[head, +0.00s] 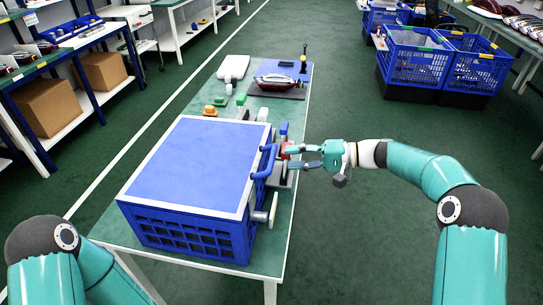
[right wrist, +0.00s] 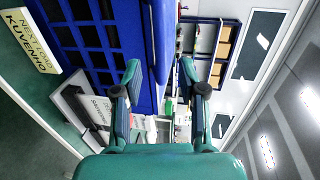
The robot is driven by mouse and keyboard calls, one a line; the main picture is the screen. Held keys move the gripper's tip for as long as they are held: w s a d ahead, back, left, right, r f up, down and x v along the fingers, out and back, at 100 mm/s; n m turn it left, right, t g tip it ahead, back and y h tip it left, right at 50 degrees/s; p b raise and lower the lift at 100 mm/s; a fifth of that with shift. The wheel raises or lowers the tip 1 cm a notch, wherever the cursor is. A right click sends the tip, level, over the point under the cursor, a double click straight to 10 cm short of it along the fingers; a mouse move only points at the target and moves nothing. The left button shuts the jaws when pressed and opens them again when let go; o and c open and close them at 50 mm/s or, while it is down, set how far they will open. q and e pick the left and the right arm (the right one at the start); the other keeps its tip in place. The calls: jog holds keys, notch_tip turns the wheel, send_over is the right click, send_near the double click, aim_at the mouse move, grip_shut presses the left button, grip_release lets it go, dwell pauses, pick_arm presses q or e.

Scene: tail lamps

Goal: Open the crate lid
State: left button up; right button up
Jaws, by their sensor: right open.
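The blue crate (head: 190,237) stands on the green table, with its blue, pale-edged lid (head: 190,160) lying flat and shut on top. A blue bar handle (head: 265,162) sticks out from the lid's right edge. My right gripper (head: 290,157) is open just right of the handle, its fingers pointing left at it. In the right wrist view my open fingers (right wrist: 160,78) frame the lid's edge (right wrist: 163,45), and the crate's slotted wall (right wrist: 90,40) fills the left. I cannot tell whether a finger touches the handle. My left gripper is out of view; only its arm shows.
Behind the crate, the table holds a white bottle-like object (head: 233,68), small coloured items and a tail lamp (head: 277,83) on a dark mat. A sign (right wrist: 30,42) shows beside the crate. Blue crates (head: 415,60) stand at the far right; the floor between is clear.

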aim_at(272, 159)
jog(key=p+x, duration=0.1)
jog(key=x, duration=0.5)
jog(key=shift+a, duration=0.2)
grip_shut()
jog(key=shift+f, duration=0.1)
